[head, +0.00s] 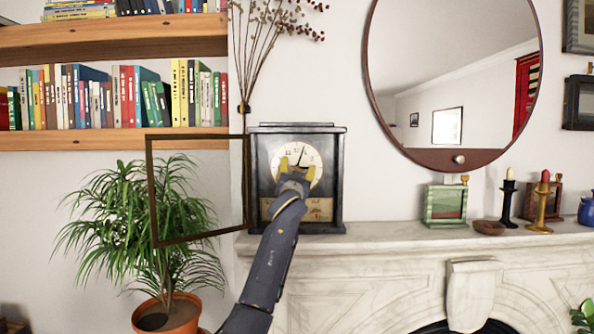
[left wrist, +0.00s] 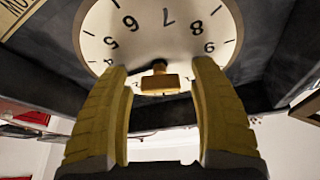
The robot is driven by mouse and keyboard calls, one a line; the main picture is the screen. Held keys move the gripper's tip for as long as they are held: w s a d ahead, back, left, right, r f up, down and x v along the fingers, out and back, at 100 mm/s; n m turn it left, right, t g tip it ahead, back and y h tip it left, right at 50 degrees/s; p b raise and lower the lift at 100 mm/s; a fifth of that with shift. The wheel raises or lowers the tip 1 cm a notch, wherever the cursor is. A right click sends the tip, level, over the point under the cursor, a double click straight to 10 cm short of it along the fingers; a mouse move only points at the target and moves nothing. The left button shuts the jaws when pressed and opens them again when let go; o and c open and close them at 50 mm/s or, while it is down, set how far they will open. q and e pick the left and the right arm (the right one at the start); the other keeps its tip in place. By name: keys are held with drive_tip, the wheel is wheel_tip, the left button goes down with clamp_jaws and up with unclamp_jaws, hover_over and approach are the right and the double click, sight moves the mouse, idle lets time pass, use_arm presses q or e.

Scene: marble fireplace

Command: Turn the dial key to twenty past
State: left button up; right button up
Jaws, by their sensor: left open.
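A dark mantel clock (head: 335,160) stands at the left end of the mantel, its white dial (head: 284,150) facing me. In the left wrist view the dial (left wrist: 165,45) shows upside down, with a brass dial key (left wrist: 158,84) at its centre. My left gripper (head: 294,168) is in front of the dial's middle. Its yellow fingers are open, one on each side of the key, with visible gaps; the gripper also shows in the left wrist view (left wrist: 160,70). In the head view the fingers hide the key. A dark hand points near twelve. My right gripper is out of view.
The framed clock door (head: 151,200) stands swung open to the left, close to my left arm. A potted plant (head: 165,235) is below it. Dry stems (head: 250,60) rise behind the clock.

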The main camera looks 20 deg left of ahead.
use_arm(q)
drive_tip(key=shift+c, duration=0.3)
clamp_jaws()
idle(0.3)
